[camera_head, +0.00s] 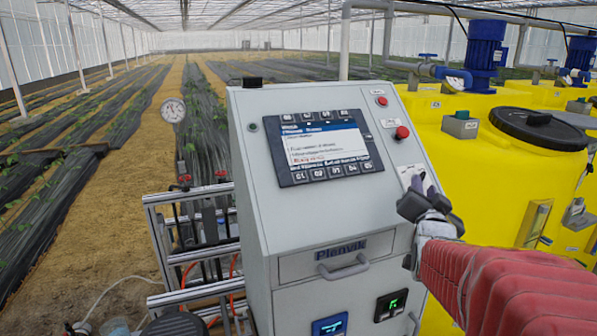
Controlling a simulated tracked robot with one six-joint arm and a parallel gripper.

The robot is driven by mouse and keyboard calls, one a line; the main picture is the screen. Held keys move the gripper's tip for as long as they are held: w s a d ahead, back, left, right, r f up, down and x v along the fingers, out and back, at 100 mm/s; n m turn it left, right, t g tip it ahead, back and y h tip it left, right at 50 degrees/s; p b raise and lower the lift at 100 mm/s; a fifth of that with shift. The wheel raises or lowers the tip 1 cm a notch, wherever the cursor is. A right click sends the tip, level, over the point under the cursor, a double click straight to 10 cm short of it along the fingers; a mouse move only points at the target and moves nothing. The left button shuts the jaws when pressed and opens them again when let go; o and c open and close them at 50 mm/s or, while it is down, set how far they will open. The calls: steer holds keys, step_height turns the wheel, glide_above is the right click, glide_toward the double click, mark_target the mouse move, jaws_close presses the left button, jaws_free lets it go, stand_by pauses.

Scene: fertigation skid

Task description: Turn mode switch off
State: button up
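The grey control cabinet (256,180) stands in the middle with a sloped front panel. At the panel's right side is a pale label plate (407,171), partly covered by my gripper. My gripper (422,186) is at this plate, reaching in from the lower right with dark fingers. The mode switch itself cannot be made out; the gripper may be hiding it. I cannot tell whether the fingers touch anything or how far apart they are.
A red mushroom button (402,132) and a smaller red button (382,101) sit above my gripper. A screen with keys (330,147) is to the left. A drawer handle (343,267) projects below. Yellow tanks (470,160) stand close behind on the right.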

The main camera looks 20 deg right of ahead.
steer(key=shift+x, duration=2.55)
steer(key=shift+c, duration=0.5)
jaws_close()
